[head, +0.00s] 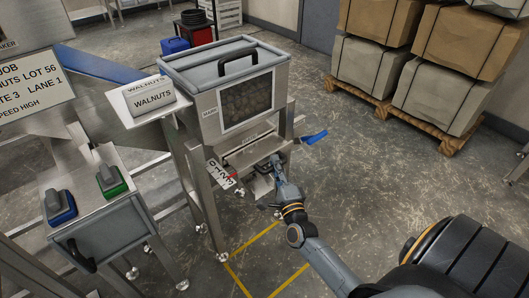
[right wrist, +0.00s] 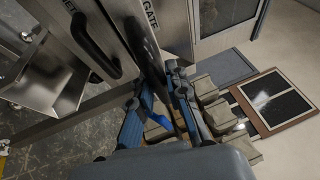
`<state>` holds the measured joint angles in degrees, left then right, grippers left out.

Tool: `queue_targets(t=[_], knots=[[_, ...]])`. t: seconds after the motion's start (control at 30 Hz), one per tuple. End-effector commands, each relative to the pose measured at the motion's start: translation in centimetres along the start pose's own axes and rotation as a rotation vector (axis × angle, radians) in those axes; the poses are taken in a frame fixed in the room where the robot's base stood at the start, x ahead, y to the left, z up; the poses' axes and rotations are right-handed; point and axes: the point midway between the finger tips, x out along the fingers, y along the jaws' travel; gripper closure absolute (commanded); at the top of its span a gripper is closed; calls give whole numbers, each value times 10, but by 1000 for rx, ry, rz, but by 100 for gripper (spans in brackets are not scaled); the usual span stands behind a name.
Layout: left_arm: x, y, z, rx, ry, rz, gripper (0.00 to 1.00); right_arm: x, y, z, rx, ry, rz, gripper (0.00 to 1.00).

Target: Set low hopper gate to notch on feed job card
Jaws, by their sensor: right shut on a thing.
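The hopper (head: 207,112) has a dark window (head: 246,98) showing walnuts. Below it is the gate scale (head: 220,174), with numerals and a small red mark near its right end. My right gripper (head: 274,166) is at the low gate under the hopper front, shut on the gate handle, which it mostly hides. In the right wrist view the fingers (right wrist: 162,78) close near a dark bar below the GATE label (right wrist: 150,14). The exact notch is too small to tell. The job card (head: 35,88) is cut off at left; it reads "TE 3", "LANE 1" and "SPEED HIGH". My left gripper is not in view.
A blue lever (head: 314,137) sticks out right of the gate. A WALNUTS sign (head: 150,98) stands left of the hopper. A cabinet (head: 105,235) with blue and green switches is at lower left. The floor between is clear.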

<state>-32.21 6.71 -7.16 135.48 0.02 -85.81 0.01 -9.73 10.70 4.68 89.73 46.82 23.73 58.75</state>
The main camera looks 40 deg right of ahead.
Motion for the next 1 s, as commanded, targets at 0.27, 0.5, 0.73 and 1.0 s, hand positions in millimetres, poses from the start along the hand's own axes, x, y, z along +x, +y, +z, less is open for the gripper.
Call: queue_targets(t=[0.27,0.5,0.73,1.0], knots=[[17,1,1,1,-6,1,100,-18,-3,-7,2,0,2,100],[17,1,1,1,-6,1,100,-18,-2,-7,1,1,4,79],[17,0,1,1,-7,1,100,-17,-3,-7,1,0,1,61],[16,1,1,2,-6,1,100,-25,-3,-7,1,0,2,61]])
